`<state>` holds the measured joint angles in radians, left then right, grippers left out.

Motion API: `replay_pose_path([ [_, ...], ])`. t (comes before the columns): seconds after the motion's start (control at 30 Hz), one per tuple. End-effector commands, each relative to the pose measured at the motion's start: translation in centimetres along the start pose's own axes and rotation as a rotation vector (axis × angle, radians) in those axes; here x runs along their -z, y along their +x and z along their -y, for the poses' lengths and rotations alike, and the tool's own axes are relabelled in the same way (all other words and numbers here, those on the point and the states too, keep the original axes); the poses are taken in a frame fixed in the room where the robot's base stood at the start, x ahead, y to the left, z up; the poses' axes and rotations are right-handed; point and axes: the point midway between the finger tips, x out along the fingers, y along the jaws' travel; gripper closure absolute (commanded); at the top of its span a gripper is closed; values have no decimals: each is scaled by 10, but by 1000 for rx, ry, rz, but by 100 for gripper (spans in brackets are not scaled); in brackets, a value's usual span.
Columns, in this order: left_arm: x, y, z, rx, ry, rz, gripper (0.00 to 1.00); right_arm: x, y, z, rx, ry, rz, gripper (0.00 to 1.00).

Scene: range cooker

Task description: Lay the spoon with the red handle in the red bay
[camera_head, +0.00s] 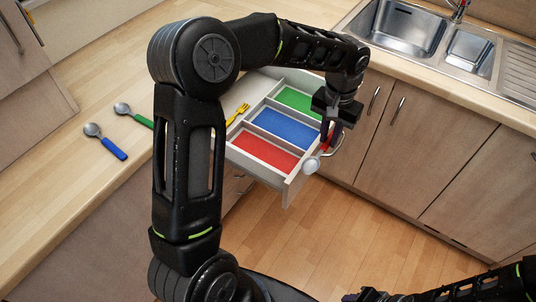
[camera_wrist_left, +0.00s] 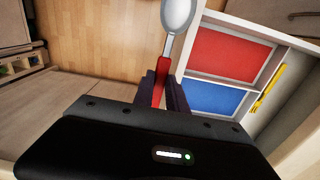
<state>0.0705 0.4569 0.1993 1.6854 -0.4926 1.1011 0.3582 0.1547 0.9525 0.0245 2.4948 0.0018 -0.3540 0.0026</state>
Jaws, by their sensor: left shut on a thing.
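My left gripper (camera_head: 331,126) is shut on the red handle of a spoon (camera_head: 312,164). The spoon's metal bowl hangs out just past the drawer's right side wall, apart from the red bay (camera_head: 264,153). In the left wrist view the spoon (camera_wrist_left: 177,15) points away from the gripper (camera_wrist_left: 165,84), and the red bay (camera_wrist_left: 226,54) lies to its right. The open drawer has a red bay at the front, then a blue bay (camera_head: 281,126) and a green bay (camera_head: 297,100). All three bays look empty. My right gripper (camera_head: 373,295) shows only in part at the bottom edge.
A yellow fork (camera_head: 238,113) lies in the drawer's long left compartment. A blue-handled spoon (camera_head: 106,143) and a green-handled spoon (camera_head: 134,116) lie on the counter at left. A sink (camera_head: 402,28) is at back right. The wooden floor (camera_head: 340,230) is clear.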

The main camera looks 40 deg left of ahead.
Motion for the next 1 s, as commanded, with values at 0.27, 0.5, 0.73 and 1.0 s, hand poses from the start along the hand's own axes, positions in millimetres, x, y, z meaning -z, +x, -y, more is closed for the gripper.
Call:
replay_pose_path([
  [0.27,-1,10,24,0,70,3,100,1,8,-3,0,0,-1,64],
  [0.5,-10,28,84,-1,337,8,100,2,22,-8,2,0,-3,64],
  [0.73,-20,38,123,-8,765,4,100,2,30,-11,3,-1,-5,64],
  [1.0,-36,50,170,-10,1315,-5,100,3,40,-14,5,-3,-7,64],
])
